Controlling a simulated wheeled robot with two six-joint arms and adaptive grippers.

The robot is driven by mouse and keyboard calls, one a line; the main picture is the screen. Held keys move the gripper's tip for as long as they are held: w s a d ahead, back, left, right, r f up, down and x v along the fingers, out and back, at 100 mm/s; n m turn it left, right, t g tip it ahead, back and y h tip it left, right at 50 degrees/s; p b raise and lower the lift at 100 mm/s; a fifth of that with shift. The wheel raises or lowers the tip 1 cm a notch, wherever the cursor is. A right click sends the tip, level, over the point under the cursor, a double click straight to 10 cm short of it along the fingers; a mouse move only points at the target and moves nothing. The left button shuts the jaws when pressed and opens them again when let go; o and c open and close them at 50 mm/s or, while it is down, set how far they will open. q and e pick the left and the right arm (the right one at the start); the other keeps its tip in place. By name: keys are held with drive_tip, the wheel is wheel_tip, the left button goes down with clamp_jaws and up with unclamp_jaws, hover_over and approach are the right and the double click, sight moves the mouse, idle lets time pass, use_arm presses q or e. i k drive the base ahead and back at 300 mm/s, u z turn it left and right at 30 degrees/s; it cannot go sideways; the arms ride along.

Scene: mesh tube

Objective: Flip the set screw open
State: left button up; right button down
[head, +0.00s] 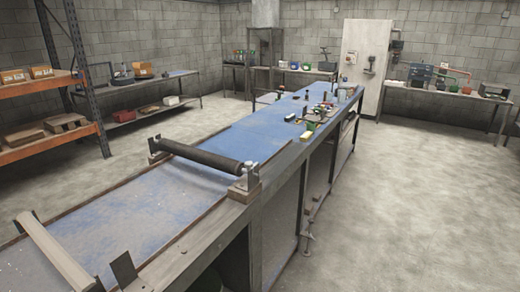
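A long workbench with a worn blue top (150,205) runs from the lower left towards the back. A dark roller or tube (200,157) lies across it, held at each end by a metal bracket. The right bracket (246,179) sits on a block at the bench's right edge, and the left bracket (157,146) is at the far edge. A set screw is too small to make out, so I cannot tell how it stands. Neither of my grippers is in view.
A paler bar (55,250) crosses the near end of the bench, with an upright plate (124,269) beside it. Several small tools and parts (318,115) lie at the bench's far end. Orange shelving (45,85) stands at left. Floor right of the bench (410,220) is clear.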

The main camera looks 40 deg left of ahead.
sight(249, 165)
drive_tip(key=u, duration=0.4)
drive_tip(key=i, duration=0.85)
drive_tip(key=u, duration=1.45)
drive_tip(key=i, duration=0.65)
drive_tip(key=u, duration=0.65)
